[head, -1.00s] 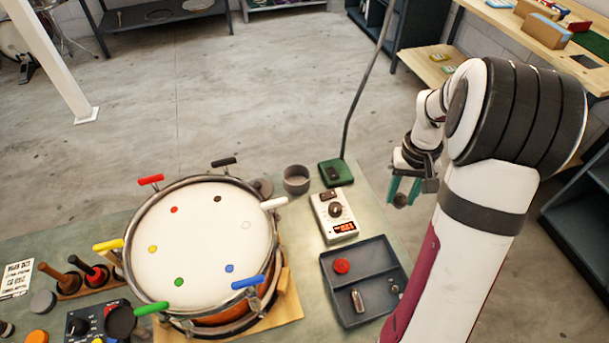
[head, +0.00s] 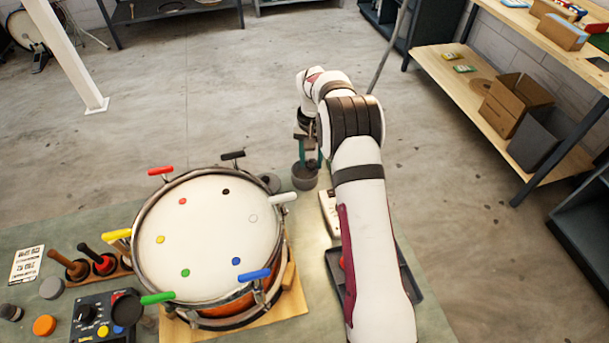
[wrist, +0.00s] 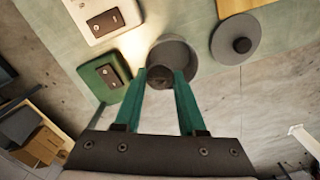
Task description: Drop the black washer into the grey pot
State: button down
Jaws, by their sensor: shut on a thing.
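The black washer (wrist: 161,77) is held between the green fingertips of my gripper (wrist: 166,78) in the wrist view. The grey pot (wrist: 178,50) is a round open cup, seen from above just past the fingertips, and the washer overlaps its near side in that view. In the head view the grey pot (head: 305,181) stands at the back edge of the bench, right of the drum. My gripper (head: 307,163) points down at the pot's mouth there. The washer is hard to make out in the head view. Its exact height over the rim cannot be told.
The drum (head: 205,235) with coloured clamp handles stands left of the pot; its white handle (head: 284,197) is near. A grey knobbed disc (wrist: 250,30) lies beside the pot. A green base (wrist: 98,72) and a white meter (wrist: 84,18) sit on the other side. My arm partly covers the tray (head: 408,270).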

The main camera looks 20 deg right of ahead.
jog(key=shift+f, duration=0.25)
jog(key=shift+c, duration=2)
grip_release()
notch_tip(320, 180, up, 16)
jog(key=shift+f, duration=0.1)
